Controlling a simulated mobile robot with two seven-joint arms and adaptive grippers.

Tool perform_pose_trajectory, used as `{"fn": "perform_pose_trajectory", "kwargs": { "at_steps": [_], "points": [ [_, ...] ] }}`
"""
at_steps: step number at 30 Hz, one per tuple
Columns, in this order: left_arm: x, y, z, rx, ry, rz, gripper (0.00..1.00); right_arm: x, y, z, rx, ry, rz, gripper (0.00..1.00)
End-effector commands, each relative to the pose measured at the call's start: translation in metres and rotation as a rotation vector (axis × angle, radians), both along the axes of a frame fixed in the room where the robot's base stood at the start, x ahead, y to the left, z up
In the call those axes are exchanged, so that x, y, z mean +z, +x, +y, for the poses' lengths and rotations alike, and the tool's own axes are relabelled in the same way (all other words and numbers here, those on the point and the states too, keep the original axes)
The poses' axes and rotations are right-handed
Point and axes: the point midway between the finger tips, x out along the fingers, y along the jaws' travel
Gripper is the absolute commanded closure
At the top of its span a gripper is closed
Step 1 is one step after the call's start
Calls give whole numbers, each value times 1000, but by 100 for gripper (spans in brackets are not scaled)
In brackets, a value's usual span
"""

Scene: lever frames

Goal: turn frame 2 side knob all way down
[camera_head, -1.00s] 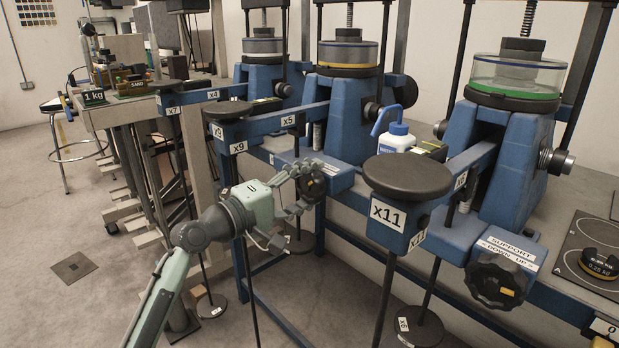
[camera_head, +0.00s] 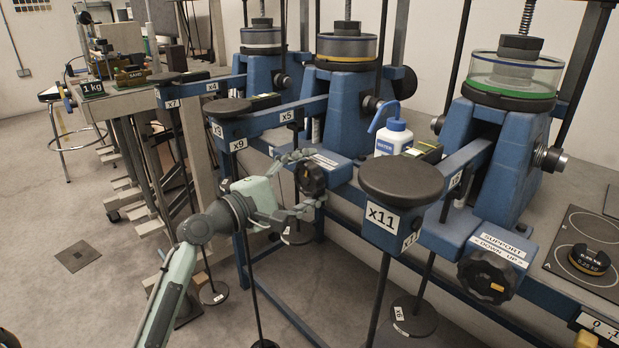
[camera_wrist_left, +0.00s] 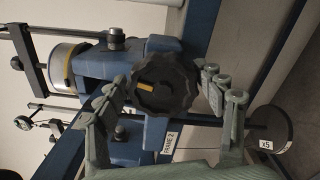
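The frame 2 side knob (camera_head: 312,178) is a black, lobed knob on the front of the middle blue frame. In the left wrist view the knob (camera_wrist_left: 165,83) faces the camera, with a yellow mark pointing left, above a "FRAME 2" label (camera_wrist_left: 169,143). My left gripper (camera_head: 304,184) is at the knob, its fingers spread on either side of it. In the left wrist view the gripper (camera_wrist_left: 164,85) looks open, with its fingertips close to the knob's rim; whether they touch it cannot be told. My right gripper is out of view.
The x11 weight hanger (camera_head: 401,182) stands close to the right of the knob. The nearer frame has its own support knob (camera_head: 487,276). The x9 hanger (camera_head: 227,108) is at the left. A water bottle (camera_head: 394,137) stands behind. Open floor lies at left.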

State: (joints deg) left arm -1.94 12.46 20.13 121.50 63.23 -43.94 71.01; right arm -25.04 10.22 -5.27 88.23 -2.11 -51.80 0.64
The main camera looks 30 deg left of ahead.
Motion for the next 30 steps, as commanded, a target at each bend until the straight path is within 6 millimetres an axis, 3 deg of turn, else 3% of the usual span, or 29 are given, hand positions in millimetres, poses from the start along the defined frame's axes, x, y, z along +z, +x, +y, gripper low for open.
{"fn": "perform_pose_trajectory", "kwargs": {
  "at_steps": [11, 24, 30],
  "points": [
    [-3, -3, 2, 2, 6, 5, 22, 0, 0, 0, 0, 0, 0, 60],
    [-4, -50, 19, 2, 8, 7, 22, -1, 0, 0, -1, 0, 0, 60],
    [-3, -58, 21, 2, 7, 5, 22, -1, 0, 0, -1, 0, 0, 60]
  ]
}}
